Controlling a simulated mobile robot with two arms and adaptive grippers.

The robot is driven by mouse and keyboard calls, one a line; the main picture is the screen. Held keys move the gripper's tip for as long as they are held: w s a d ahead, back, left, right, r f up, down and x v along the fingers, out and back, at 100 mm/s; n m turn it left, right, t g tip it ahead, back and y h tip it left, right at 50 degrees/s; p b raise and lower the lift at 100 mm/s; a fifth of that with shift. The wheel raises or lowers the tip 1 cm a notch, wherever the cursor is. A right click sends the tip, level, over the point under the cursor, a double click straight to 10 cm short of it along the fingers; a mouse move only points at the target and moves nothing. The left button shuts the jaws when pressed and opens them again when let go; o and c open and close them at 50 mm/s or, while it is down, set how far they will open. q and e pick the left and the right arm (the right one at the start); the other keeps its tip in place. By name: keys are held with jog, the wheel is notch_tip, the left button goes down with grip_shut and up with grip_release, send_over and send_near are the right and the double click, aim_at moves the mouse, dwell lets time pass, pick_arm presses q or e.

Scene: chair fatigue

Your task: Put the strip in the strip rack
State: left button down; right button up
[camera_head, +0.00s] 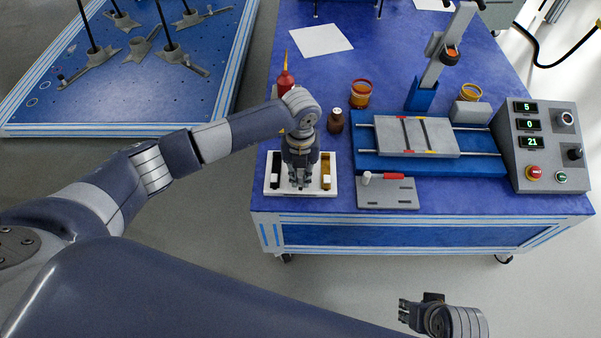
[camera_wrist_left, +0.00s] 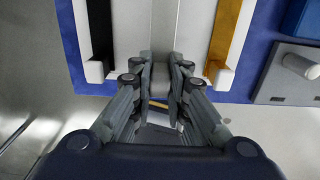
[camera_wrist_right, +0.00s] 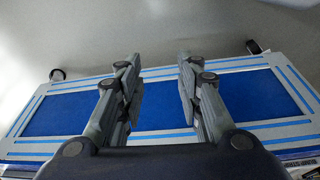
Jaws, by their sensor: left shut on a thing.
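The strip rack (camera_head: 331,192) is a white tray at the near left corner of the blue table. It holds a black strip (camera_wrist_left: 101,30) on the left and a yellow strip (camera_wrist_left: 226,30) on the right. My left gripper (camera_head: 299,184) points down over the rack's middle. In the left wrist view its fingers (camera_wrist_left: 161,80) are shut on a grey strip (camera_wrist_left: 165,25), between the black and yellow ones. I cannot tell whether the grey strip touches the rack's floor. My right gripper (camera_head: 404,311) is open and empty, off the table's front edge; its spread fingers show in the right wrist view (camera_wrist_right: 160,85).
A red bottle (camera_head: 285,82), a brown bottle (camera_head: 335,121) and an orange jar (camera_head: 360,93) stand behind the rack. Right of it are a grey plate with a white knob (camera_head: 388,196), a blue test rig (camera_head: 480,163) and a control box (camera_head: 536,145).

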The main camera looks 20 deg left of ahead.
pick_arm(q)
jog(key=shift+f, duration=0.15)
pick_arm(e)
jog(key=shift+w+r, duration=0.15)
jog(key=shift+r, duration=0.45)
pick_arm(q)
jog(key=shift+f, duration=0.1)
jog(key=shift+f, duration=0.1)
pick_arm(e)
jog(key=shift+s+r, duration=0.25)
jog(key=shift+s, duration=0.1)
pick_arm(q)
jog(key=shift+f+b, duration=0.4)
jog(key=shift+b, duration=0.1)
jog(key=shift+f, duration=0.25)
jog(key=c, duration=1.5)
grip_release()
pick_arm(e)
jog(key=v, duration=0.3)
jog(key=shift+w+r, duration=0.2)
jog(key=shift+r, duration=0.05)
pick_arm(q)
jog(key=shift+r, duration=0.15)
